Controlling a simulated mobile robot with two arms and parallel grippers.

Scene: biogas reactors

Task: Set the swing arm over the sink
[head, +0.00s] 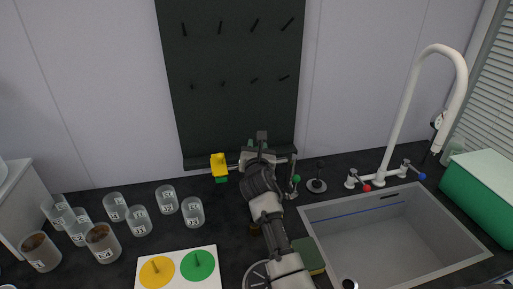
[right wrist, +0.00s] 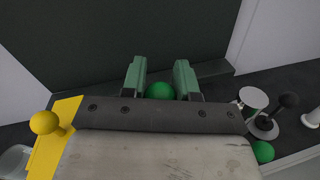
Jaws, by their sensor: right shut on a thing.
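The sink (head: 441,259) is a grey basin set in the dark counter at the right. My right gripper (head: 261,139) is above the counter near the dark wall board, left of the sink. In the right wrist view its green fingers (right wrist: 161,80) are closed around a green ball knob (right wrist: 160,91). A yellow block (head: 219,163) with a green underside sits left of the gripper, beside a thin horizontal bar. These look like parts of the swing arm, but my wrist hides most of it, and I cannot tell how they join. My left gripper is not in view.
A white tap (head: 405,110) with red and blue handles stands behind the sink. A small black-knobbed stand (head: 317,184) is left of it. Several labelled beakers (head: 139,221) stand at left. A card (head: 181,273) with yellow and green discs lies in front. A green box (head: 480,203) is at far right.

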